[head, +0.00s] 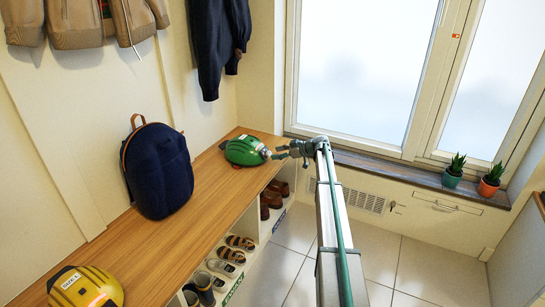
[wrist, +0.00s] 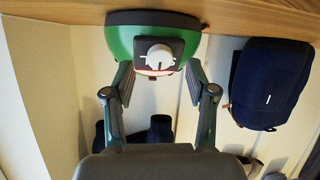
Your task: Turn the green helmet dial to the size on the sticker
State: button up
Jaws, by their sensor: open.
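The green helmet (head: 241,151) sits on the wooden bench top near the far corner. In the wrist view, which is upside down, the green helmet (wrist: 122,42) has a dark plate with a round white dial (wrist: 160,57) facing me. The markings around the dial are too small to read. My gripper (head: 277,152) is level with the helmet's dial side. In the wrist view my gripper (wrist: 157,70) is open, with one finger on each side of the dial. I cannot tell whether the fingertips touch it.
A navy backpack (head: 158,170) stands on the bench (head: 128,243). A yellow helmet (head: 88,289) with a white label is at the near left. Shoes fill cubbies below. Jackets hang above. Two potted plants (head: 453,171) stand on the window sill. The tiled floor is clear.

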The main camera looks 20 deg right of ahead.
aim_at(270, 154)
jog(key=shift+x, duration=1.6)
grip_shut()
jog(key=shift+m, duration=0.3)
jog(key=m+p, duration=0.1)
jog(key=m, duration=0.1)
jog(key=m+p, duration=0.1)
jog(key=m, duration=0.2)
jog(key=shift+s+a+r+m+t+h, duration=0.1)
jog(key=shift+s+m+t+h, duration=0.05)
jog(key=shift+m+t+h, duration=0.2)
jog(key=m+p, duration=0.1)
jog(key=m, duration=0.2)
jog(key=m+t+p, duration=0.1)
jog(key=m+p, duration=0.1)
jog(key=m, duration=0.1)
jog(key=shift+h, duration=0.35)
jog(key=shift+m, duration=0.35)
